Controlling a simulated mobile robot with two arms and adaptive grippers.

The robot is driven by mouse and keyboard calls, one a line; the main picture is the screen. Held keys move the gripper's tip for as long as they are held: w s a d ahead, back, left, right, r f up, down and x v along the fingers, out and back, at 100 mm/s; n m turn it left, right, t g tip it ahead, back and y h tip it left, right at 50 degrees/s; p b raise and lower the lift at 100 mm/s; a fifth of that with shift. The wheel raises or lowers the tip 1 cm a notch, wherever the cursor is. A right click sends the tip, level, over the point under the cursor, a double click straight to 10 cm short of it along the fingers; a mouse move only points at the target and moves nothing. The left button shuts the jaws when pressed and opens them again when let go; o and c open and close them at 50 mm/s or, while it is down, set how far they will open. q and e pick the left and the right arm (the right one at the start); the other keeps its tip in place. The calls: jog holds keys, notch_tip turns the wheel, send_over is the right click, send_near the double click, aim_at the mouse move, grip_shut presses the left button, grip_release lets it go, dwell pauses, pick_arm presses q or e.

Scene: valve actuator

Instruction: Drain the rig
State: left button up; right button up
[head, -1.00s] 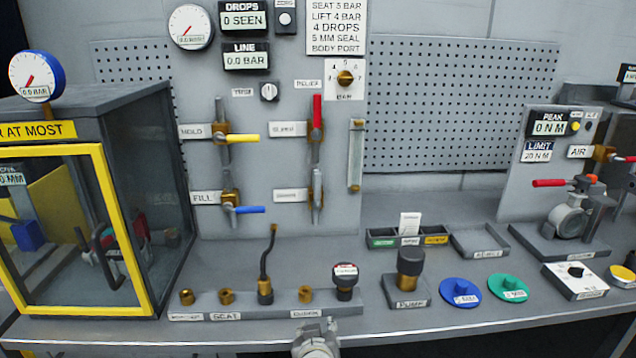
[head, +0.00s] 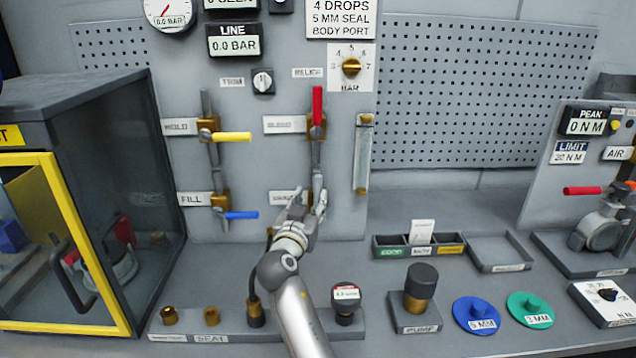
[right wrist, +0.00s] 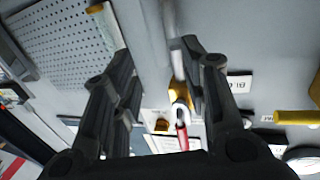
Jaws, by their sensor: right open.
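The lower right valve on the panel has a pale grey handle (head: 318,182); its label (head: 283,197) is partly covered by my right gripper. Above it, a valve with a red handle (head: 317,105) points up. My right gripper (head: 309,203) is open in front of the lower valve. Contact cannot be told. The line display (head: 234,42) reads 0.0 bar. My left gripper is not in view.
A clear tube (head: 362,155) stands close on the right.

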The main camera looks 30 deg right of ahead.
aim_at(317, 189)
jog(key=p+x, duration=0.1)
jog(key=x, duration=0.4)
jog(key=shift+w+d+f, duration=0.1)
jog(key=shift+f, duration=0.05)
jog(key=shift+p+x, duration=0.55)
jog(key=shift+x, duration=0.65)
jog(key=shift+w+d, duration=0.15)
jog(key=shift+w+d+f, duration=0.15)
jog(key=shift+w+d, duration=0.05)
jog(key=shift+c, duration=0.6)
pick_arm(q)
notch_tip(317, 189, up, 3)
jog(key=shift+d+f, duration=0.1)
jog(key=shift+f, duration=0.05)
pick_arm(e)
grip_shut()
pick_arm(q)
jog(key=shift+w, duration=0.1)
